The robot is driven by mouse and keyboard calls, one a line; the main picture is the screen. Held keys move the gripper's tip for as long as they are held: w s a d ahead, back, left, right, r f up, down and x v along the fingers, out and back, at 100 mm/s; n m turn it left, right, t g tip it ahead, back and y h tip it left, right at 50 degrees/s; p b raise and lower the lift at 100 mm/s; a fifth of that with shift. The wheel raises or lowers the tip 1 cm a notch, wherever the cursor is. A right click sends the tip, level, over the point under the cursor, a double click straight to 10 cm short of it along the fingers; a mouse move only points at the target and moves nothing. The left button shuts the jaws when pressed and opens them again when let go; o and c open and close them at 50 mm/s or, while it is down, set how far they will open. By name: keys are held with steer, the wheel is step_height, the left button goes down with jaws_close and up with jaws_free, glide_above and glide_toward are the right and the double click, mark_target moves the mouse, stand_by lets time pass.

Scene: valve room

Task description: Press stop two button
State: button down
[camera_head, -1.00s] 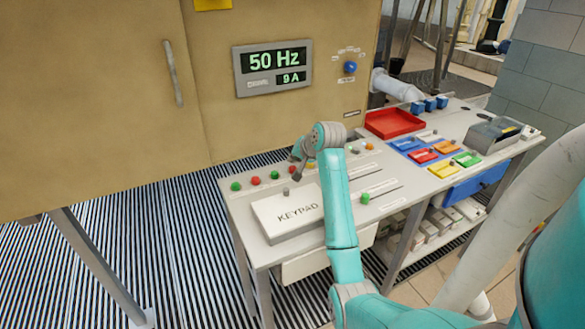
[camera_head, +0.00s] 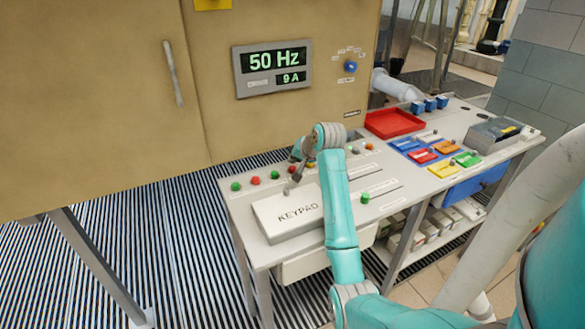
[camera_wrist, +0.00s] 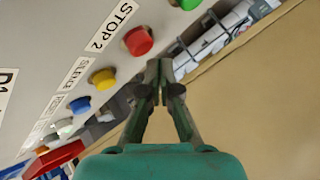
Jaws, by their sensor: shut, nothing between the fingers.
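The stop two button is a red round button (camera_wrist: 138,41) beside a label reading STOP 2 in the wrist view. The height gap cannot be told.
A keypad box (camera_head: 275,222) lies in front of the row. A tan cabinet (camera_head: 110,80) stands behind.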

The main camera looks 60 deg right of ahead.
mark_target(294, 168)
steer(key=shift+f, duration=0.1)
stand_by(0.4)
steer(key=shift+f, duration=0.3)
steer(key=shift+f, duration=0.5)
stand_by(0.8)
stand_by(0.3)
steer(key=shift+r, duration=0.9)
steer(key=shift+r, duration=2.5)
